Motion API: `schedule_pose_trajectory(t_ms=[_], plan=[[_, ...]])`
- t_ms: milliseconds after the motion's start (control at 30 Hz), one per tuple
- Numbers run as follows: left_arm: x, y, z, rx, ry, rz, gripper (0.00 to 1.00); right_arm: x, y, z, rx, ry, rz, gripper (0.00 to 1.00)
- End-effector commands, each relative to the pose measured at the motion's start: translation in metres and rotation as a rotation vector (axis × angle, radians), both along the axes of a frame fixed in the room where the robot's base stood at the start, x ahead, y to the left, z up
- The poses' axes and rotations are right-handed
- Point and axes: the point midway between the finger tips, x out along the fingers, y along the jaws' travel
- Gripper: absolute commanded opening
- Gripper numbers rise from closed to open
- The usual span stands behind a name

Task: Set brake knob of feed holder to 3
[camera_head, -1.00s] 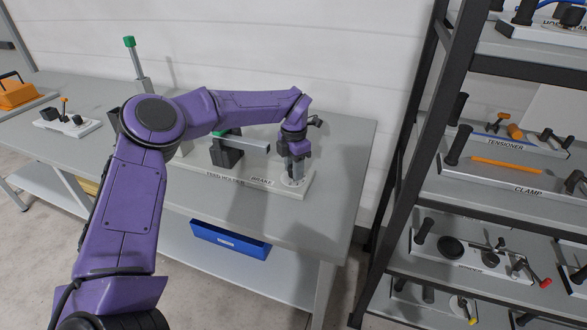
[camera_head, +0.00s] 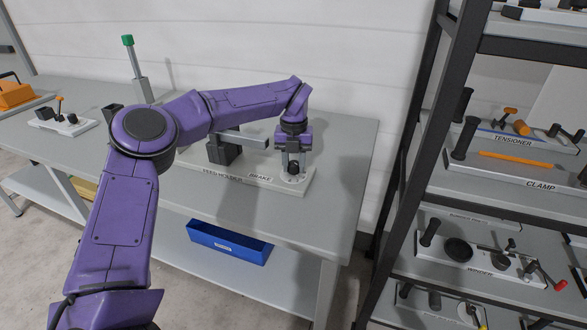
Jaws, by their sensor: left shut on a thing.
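The feed holder (camera_head: 235,183) is a pale base plate on the grey table, labelled FEED HOLDER and BRAKE, with a black block (camera_head: 222,152) and a grey bar (camera_head: 242,140) on it. My left gripper (camera_head: 292,168) points straight down at the right end of the plate, shut on the brake knob, which is mostly hidden between the fingers. A pale round dial (camera_head: 292,179) with small marks shows around the knob's foot. The numbers on it are too small to read, so I cannot tell the setting. My right gripper is not in view.
The grey table (camera_head: 340,170) has free room right of the plate. A green-topped post (camera_head: 134,65) stands at the back left. A blue bin (camera_head: 229,243) sits on the lower shelf. A dark-framed rack (camera_head: 415,130) with several devices stands at the right.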

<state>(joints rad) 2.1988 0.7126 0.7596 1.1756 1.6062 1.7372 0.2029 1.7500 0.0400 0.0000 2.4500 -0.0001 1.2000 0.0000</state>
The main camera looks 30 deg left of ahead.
Motion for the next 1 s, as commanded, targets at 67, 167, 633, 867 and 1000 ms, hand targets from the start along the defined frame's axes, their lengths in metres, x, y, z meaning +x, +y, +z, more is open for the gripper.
schedule_pose_trajectory(t_ms=[67,167,633,867,1000], plan=[[0.001,0.000,-0.003,0.001,-0.004,0.072,0.04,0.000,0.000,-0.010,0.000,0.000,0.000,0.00],[0.001,0.000,-0.003,0.000,-0.004,0.167,0.04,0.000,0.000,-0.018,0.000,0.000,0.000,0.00],[0.001,0.000,-0.003,0.001,-0.004,0.612,0.04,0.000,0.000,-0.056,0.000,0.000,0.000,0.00],[0.001,0.000,-0.003,-0.001,-0.004,0.806,0.04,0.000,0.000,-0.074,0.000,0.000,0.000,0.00],[0.001,0.000,-0.002,0.000,-0.005,0.900,0.04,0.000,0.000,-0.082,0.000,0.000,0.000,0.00]])
